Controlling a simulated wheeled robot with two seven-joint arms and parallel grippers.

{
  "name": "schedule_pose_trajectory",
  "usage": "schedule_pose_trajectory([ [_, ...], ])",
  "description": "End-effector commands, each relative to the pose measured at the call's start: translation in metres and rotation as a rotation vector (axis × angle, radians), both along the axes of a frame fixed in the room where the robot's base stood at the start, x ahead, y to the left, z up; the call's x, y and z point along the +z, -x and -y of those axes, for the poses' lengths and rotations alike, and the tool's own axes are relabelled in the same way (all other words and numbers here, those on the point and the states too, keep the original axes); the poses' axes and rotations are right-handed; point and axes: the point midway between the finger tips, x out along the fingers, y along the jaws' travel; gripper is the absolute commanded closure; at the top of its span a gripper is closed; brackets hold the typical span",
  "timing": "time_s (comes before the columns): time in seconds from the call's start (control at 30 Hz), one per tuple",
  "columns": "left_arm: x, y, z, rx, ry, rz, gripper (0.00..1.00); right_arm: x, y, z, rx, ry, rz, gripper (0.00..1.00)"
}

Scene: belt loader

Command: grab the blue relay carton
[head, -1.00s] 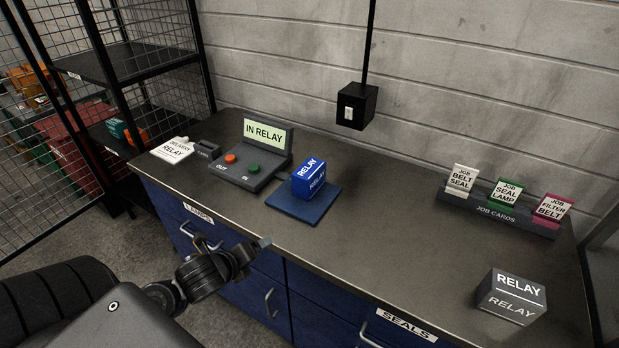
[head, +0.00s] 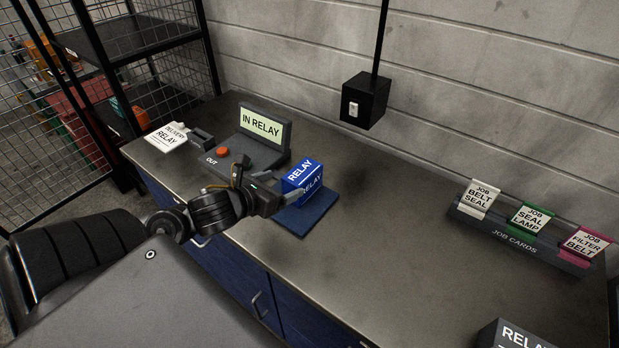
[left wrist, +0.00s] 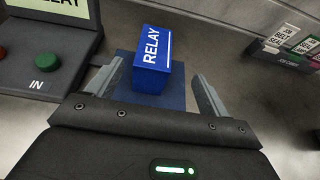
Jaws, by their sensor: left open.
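The blue relay carton (head: 301,176), with white RELAY lettering, stands on a flat blue pad (head: 305,218) on the counter. In the left wrist view the carton (left wrist: 152,68) lies ahead of and between the two open fingers of my left gripper (left wrist: 157,92), and the pad (left wrist: 178,98) shows under it. A gap shows between the carton and each finger. In the head view my left gripper (head: 285,192) is at the near left side of the carton and hides part of it. My right gripper is not in view.
A control box with an IN RELAY screen (head: 262,124) and a red button (head: 222,152) stands close left of the carton. A job card rack (head: 515,236) is at the right, and a grey RELAY box (head: 512,336) at the bottom right. The middle counter is clear.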

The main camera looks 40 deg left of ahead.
Motion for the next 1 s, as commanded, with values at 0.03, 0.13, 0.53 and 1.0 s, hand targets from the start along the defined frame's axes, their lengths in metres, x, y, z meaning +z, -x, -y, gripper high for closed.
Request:
schedule_pose_trajectory([
  [0.03,-0.005,-0.001,-0.001,-0.001,-0.002,0.000,0.20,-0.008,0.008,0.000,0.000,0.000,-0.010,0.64],
  [0.13,-0.011,-0.008,-0.002,-0.002,-0.002,0.001,0.20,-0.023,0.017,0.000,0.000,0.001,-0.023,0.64],
  [0.53,-0.020,-0.046,-0.004,0.010,0.002,-0.001,0.20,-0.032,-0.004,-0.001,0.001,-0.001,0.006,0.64],
  [1.0,-0.036,-0.079,-0.008,0.009,0.006,-0.001,0.20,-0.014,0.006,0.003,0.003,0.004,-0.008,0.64],
])
